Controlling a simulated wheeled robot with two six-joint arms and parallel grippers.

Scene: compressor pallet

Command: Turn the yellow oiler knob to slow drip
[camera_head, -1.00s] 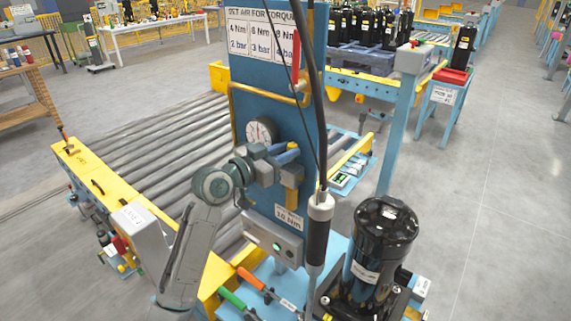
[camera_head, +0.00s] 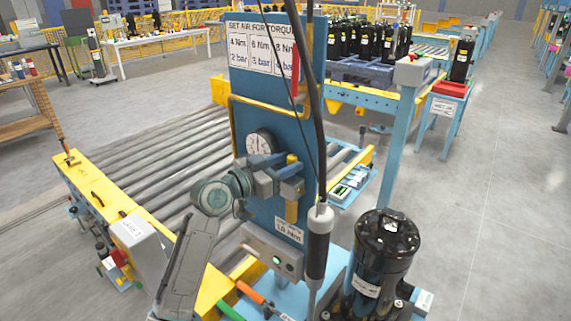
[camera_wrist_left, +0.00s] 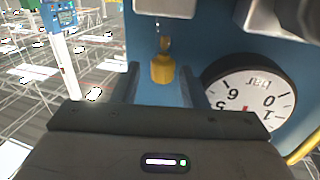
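The yellow oiler knob (camera_wrist_left: 162,69) shows in the left wrist view just below a grey block on the blue panel, with a small clear part beside it. In the head view a small yellow part, probably this knob (camera_head: 292,158), shows at the fingertips, partly hidden. My left gripper (camera_head: 288,176) reaches in from the left to the blue panel (camera_head: 260,105). Its two fingers are apart in the wrist view (camera_wrist_left: 158,88), with the knob between them and gaps on both sides. I cannot tell how deep the fingers reach. My right gripper is out of view.
A round pressure gauge (camera_head: 262,143) sits close beside the knob. A black hanging tool (camera_head: 319,240) and its cable pass in front of the panel. A black compressor (camera_head: 385,250) stands at lower right. Rollers (camera_head: 170,165) lie behind my left arm.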

